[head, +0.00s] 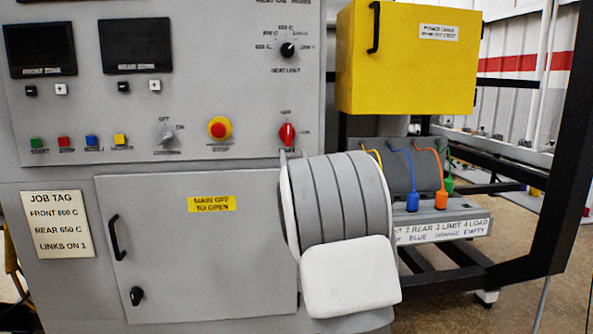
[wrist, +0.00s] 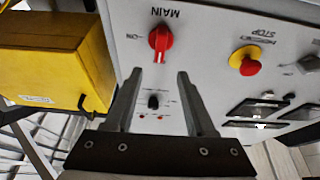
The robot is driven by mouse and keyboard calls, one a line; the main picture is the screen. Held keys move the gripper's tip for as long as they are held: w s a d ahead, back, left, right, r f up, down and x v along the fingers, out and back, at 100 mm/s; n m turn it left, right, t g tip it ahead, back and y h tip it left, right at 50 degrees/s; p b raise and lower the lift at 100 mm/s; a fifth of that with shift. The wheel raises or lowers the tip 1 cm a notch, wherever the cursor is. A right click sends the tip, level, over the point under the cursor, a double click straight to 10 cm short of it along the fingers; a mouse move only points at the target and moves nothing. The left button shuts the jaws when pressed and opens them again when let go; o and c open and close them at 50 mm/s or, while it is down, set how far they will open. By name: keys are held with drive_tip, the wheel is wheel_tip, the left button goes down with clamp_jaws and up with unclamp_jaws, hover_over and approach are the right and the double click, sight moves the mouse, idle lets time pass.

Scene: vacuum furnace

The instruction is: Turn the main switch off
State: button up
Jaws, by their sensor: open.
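The main switch is a red rotary knob (head: 287,134) on the grey panel, with OFF above it and ON to its right in the head view. Its handle stands about upright, in line with the OFF label. In the wrist view, which is upside down, the red knob (wrist: 161,42) sits below the MAIN lettering, with ON to its left. Its pale mark is at the end away from MAIN. My gripper (wrist: 159,74) is open and empty, its fingertips just short of the knob in that picture, one to each side. In the head view my arm hides the gripper.
A red-and-yellow stop button (head: 219,128) and a selector knob (head: 166,136) are left of the switch. Below is a cabinet door (head: 200,260) labelled "MAIN OFF TO OPEN". A yellow box (head: 405,60) and coloured plugs (head: 412,200) are at the right.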

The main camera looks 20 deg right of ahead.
drive_tip(key=shift+v, duration=2.7)
drive_tip(key=shift+r, duration=0.1)
drive_tip(key=s+a+f+n+g+y, duration=0.15)
drive_tip(key=s+a+f+g, duration=0.4)
drive_tip(key=s, duration=0.65)
drive_tip(key=s+a+f+g+y, duration=0.35)
drive_tip(key=s+a+g, duration=0.2)
drive_tip(key=s, duration=0.75)
drive_tip(key=s+a+f+n+g+y, duration=0.1)
drive_tip(key=s+a+f+g, duration=0.5)
drive_tip(key=s, duration=0.6)
wheel_tip(320, 180, up, 25)
drive_tip(key=s+t+p, duration=0.1)
drive_tip(key=s+p, duration=0.1)
drive_tip(key=p, duration=2.2)
drive_tip(key=shift+a+p, duration=0.3)
drive_tip(key=shift+a, duration=0.15)
